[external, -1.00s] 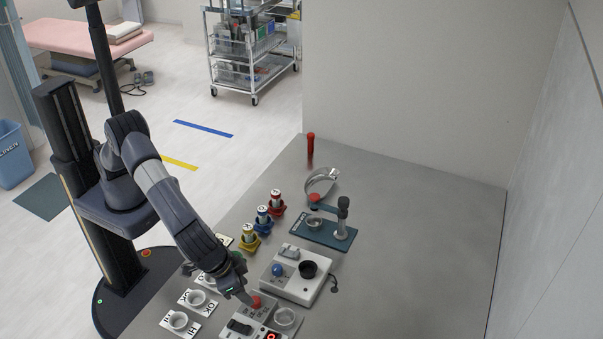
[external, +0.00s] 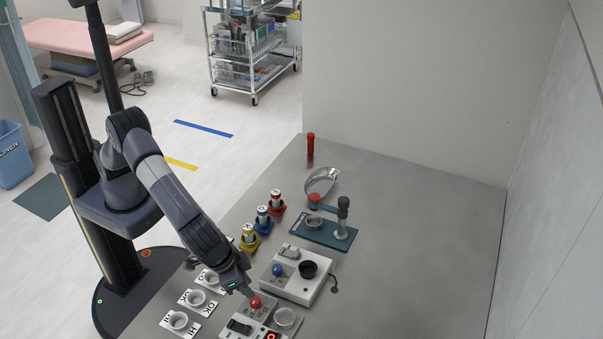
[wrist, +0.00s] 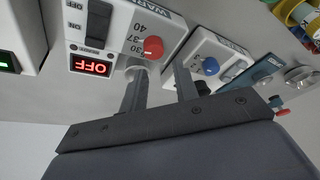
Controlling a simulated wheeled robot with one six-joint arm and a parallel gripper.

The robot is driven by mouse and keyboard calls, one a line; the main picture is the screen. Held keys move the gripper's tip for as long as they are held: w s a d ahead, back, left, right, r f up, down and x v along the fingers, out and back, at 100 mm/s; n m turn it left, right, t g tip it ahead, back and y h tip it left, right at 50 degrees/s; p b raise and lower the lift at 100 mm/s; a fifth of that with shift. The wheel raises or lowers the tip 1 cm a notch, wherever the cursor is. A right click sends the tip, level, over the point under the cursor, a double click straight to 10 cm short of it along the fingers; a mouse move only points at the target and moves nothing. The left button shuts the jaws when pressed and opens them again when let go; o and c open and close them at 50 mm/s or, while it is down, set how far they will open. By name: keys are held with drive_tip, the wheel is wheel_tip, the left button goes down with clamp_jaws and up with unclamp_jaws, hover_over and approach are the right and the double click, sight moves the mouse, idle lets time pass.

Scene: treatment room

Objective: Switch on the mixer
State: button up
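The white device with a blue knob and a black cup (external: 300,291), which looks like the mixer, stands mid-table in the external view. A pale switch (external: 289,252) sits on its far-left part. My gripper (external: 249,293) is low over the table, left of this device and close to the neighbouring warmer's red knob (external: 256,302). In the wrist view my gripper's two fingers (wrist: 158,88) stand apart with nothing held between them. I cannot tell whether a finger touches the red knob.
The warmer (wrist: 118,30) has an OFF/ON rocker and a red display reading OFF. A device with a green display (wrist: 8,62) is beside it. Labelled cups (external: 197,298), coloured holders (external: 263,218) and a blue-based stand (external: 318,232) are nearby. The table's right side is clear.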

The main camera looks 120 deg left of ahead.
drive_tip(key=a+r+m, duration=0.1)
drive_tip(key=a, duration=0.1)
drive_tip(key=a+r+m+h, duration=0.1)
drive_tip(key=a, duration=0.2)
drive_tip(key=a+r+m+p, duration=0.1)
drive_tip(key=a, duration=0.2)
drive_tip(key=shift+w+a+r, duration=0.15)
drive_tip(key=shift+w+r, duration=0.05)
drive_tip(key=shift+r, duration=0.15)
clamp_jaws()
drive_tip(key=s+a+r+m+h+p, duration=0.1)
drive_tip(key=a+r+m, duration=0.4)
drive_tip(key=a, duration=0.6)
drive_tip(key=shift+s+a+r+t+h, duration=0.2)
drive_tip(key=shift+s+t+h, duration=0.1)
drive_tip(key=shift+t+h, duration=0.15)
